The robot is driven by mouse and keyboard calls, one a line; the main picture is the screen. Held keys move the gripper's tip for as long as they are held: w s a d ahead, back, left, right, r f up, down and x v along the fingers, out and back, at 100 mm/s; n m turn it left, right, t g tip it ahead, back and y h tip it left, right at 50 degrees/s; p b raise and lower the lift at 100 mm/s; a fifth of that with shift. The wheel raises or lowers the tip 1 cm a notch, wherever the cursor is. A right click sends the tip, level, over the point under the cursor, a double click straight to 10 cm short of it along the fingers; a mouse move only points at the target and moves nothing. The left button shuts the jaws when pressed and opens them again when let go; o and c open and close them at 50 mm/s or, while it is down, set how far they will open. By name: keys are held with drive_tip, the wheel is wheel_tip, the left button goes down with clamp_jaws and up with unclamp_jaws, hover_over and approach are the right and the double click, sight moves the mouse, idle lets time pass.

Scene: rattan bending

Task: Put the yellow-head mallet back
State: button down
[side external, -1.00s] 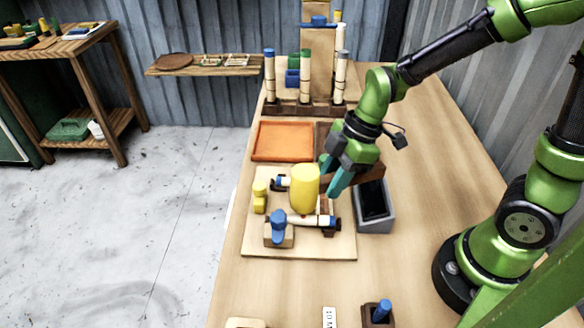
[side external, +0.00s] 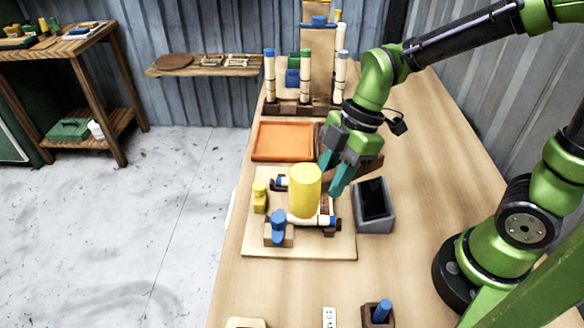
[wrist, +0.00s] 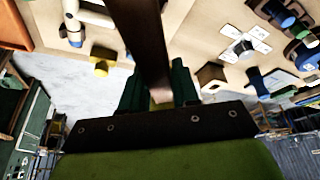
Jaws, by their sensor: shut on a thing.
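The mallet has a large yellow cylindrical head (side external: 306,192) and a brown handle (side external: 368,168). In the side view the head appears upright in front of the pale work board (side external: 262,248), covering part of a white rod there. My gripper (side external: 338,178), with teal fingers, is shut on the brown handle, to the right of the head. In the wrist view the brown handle (wrist: 146,45) runs from between my fingers (wrist: 157,92) off the top edge. A small yellow patch shows between the fingers. The head's exact height above the board cannot be told.
The board carries blue-ended fittings (side external: 278,222) and a small yellow piece (side external: 259,196). A grey bin (side external: 375,222) stands right of it, an orange tray (side external: 283,141) behind. A wooden block with a blue peg (side external: 382,308) is at the front. A rack of rods (side external: 305,105) stands farther back.

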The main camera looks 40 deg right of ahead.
drive_tip(key=s+a+f+n+g+h, duration=0.1)
drive_tip(key=s+a+n+g, duration=0.3)
drive_tip(key=s+n, duration=0.5)
drive_tip(key=shift+w+a+f+n, duration=0.35)
drive_tip(key=shift+w+a+f, duration=0.5)
drive_tip(key=shift+w+a, duration=1.2)
drive_tip(key=shift+w+a+f+n, duration=0.4)
drive_tip(key=shift+w+a+f, duration=0.65)
drive_tip(key=shift+w, duration=1.7)
drive_tip(key=shift+w+a+f+n, duration=0.35)
drive_tip(key=shift+w+a+f, duration=0.3)
drive_tip(key=shift+w+a, duration=1.45)
drive_tip(key=shift+w+d+f, duration=0.3)
drive_tip(key=shift+f, duration=0.3)
drive_tip(key=c, duration=0.8)
unclamp_jaws()
